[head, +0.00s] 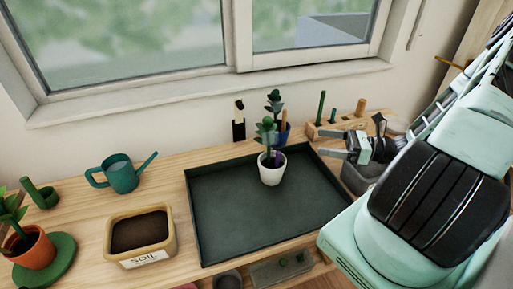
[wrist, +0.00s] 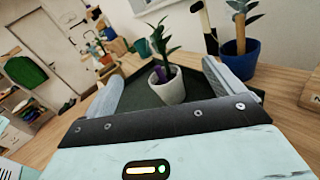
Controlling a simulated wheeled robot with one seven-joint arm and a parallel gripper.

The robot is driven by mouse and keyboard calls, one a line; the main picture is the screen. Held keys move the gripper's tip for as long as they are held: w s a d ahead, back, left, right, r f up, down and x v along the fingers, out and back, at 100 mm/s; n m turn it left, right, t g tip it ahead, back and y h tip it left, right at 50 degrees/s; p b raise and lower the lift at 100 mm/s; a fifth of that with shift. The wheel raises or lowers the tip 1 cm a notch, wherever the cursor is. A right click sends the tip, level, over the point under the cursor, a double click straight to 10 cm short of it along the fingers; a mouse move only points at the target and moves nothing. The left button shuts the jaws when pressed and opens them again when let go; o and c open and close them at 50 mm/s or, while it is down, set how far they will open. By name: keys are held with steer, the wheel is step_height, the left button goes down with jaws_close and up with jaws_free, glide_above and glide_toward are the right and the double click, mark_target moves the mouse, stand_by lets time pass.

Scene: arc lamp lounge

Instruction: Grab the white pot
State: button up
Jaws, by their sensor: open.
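The white pot (head: 271,174) stands upright on the dark tray (head: 225,225), towards its back right part, with a green leafy plant in it. A purple thing shows at the plant's base. In the wrist view the white pot (wrist: 167,89) lies ahead, between the two fingers and apart from them. My gripper (head: 326,143) is to the right of the pot, near the tray's right edge, pointing left. Its fingers are spread wide and empty; they also show in the wrist view (wrist: 165,88).
A blue pot with a plant (wrist: 239,62) stands behind the white pot, close to my gripper's right finger in the wrist view. A wooden tool block (head: 350,124) and a grey bin (head: 358,178) are at the right. A soil box (head: 112,250) and teal watering can (head: 122,177) stand left.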

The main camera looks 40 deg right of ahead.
steer(key=p, duration=0.3)
glide_toward(268, 132)
steer(key=w+f, duration=0.2)
steer(key=w, duration=0.3)
steer(key=shift+a+f+p+x, duration=0.1)
steer(key=shift+p+x, duration=0.45)
steer(key=shift+x, duration=1.15)
steer(key=shift+a+f+p+x, duration=0.15)
steer(key=shift+p+x, duration=0.4)
steer(key=shift+x, duration=1.15)
steer(key=shift+s, duration=0.2)
steer(key=c, duration=1.5)
steer(key=shift+c, duration=1.3)
steer(key=shift+r, duration=0.15)
